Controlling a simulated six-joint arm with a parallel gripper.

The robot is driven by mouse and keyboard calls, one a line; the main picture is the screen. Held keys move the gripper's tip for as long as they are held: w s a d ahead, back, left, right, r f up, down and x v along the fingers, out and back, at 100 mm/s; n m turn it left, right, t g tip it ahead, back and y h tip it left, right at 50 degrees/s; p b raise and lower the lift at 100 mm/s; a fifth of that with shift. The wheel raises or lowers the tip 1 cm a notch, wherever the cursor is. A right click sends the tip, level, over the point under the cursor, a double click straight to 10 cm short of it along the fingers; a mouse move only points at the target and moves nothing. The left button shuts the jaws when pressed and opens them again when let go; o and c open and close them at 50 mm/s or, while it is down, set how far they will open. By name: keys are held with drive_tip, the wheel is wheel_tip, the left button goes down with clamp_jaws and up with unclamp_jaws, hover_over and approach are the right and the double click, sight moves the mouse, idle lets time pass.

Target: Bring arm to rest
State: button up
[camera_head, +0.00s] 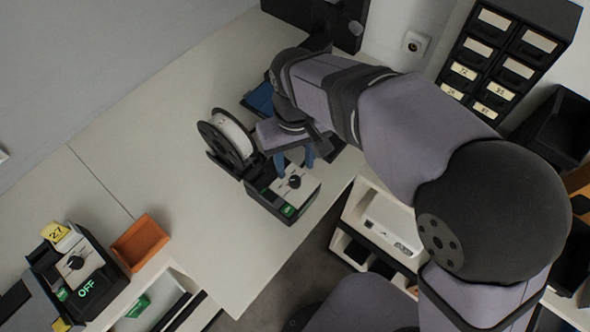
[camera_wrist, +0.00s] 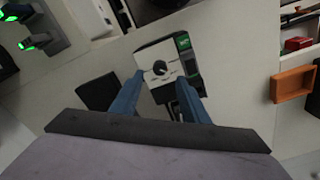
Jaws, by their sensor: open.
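My arm reaches from the lower right over the pale table in the head view. My gripper (camera_head: 296,160) has blue fingers and hangs above a black box with a white face and a black knob (camera_head: 288,188). In the wrist view my gripper (camera_wrist: 160,100) is open, with its two blue fingers apart and the knob box (camera_wrist: 163,66) showing between and beyond them. Nothing is held between the fingers. I cannot tell how high the fingertips are above the box.
A spool (camera_head: 227,138) stands left of my gripper. At the lower left are a second knob box (camera_head: 78,262) marked OFF and an orange tray (camera_head: 141,243). Black drawers (camera_head: 505,55) stand at the upper right.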

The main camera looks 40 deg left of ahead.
drive_tip(key=shift+r, duration=0.7)
drive_tip(key=w+d+f+m, duration=0.1)
drive_tip(key=w+d+m, duration=0.3)
drive_tip(key=w+d, duration=0.6)
drive_tip(key=s+d+f+m, duration=0.1)
drive_tip(key=s+d+m, duration=0.1)
drive_tip(key=d, duration=0.7)
drive_tip(key=s+d+f+m, duration=0.1)
drive_tip(key=d+f+m, duration=0.1)
drive_tip(key=d, duration=0.8)
drive_tip(key=s+d+f+m, duration=0.2)
drive_tip(key=d+m, duration=0.2)
drive_tip(key=d, duration=0.6)
drive_tip(key=shift+s, duration=0.3)
drive_tip(key=shift+f, duration=0.2)
wheel_tip(320, 180, down, 7)
drive_tip(key=b, duration=0.7)
drive_tip(key=shift+f+b, duration=0.15)
drive_tip(key=shift+b, duration=0.15)
